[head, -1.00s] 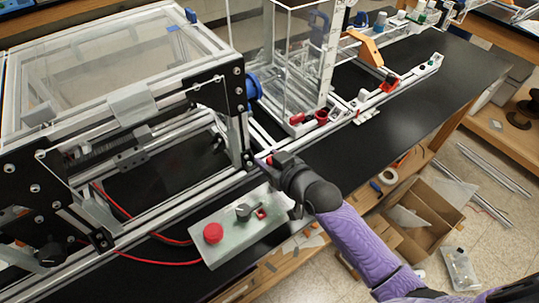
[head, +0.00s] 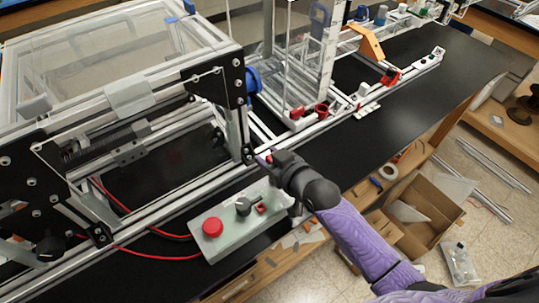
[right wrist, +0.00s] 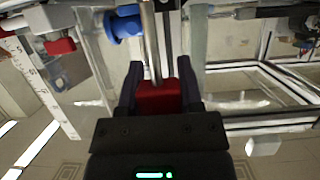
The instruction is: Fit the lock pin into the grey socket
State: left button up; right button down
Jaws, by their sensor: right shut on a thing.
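My right gripper (head: 268,159) is beside the lower front corner post of the extrusion frame (head: 247,130). In the right wrist view its fingers (right wrist: 160,92) are shut on the red grip of the lock pin (right wrist: 158,98). A metal shaft (right wrist: 151,45) runs from the red grip up toward the top of that view. I cannot tell whether the shaft is the pin's own or whether its far end is inside anything. The grey socket cannot be made out clearly in either view. My left gripper is not in view.
A grey control box (head: 235,221) with a red button (head: 212,226) lies just below my right gripper, with red cables to its left. A clear-walled enclosure (head: 290,60) stands behind. The black bench (head: 405,95) is bare toward the right. A cardboard box (head: 425,215) is on the floor.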

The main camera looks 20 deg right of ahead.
jog(key=shift+p, duration=0.4)
dwell(0.6)
jog(key=shift+f+b, duration=1)
jog(key=shift+f, duration=0.25)
jog(key=shift+c, duration=0.9)
grip_release()
jog(key=p+v, duration=0.2)
jog(key=v, duration=0.8)
jog(key=shift+p, duration=0.35)
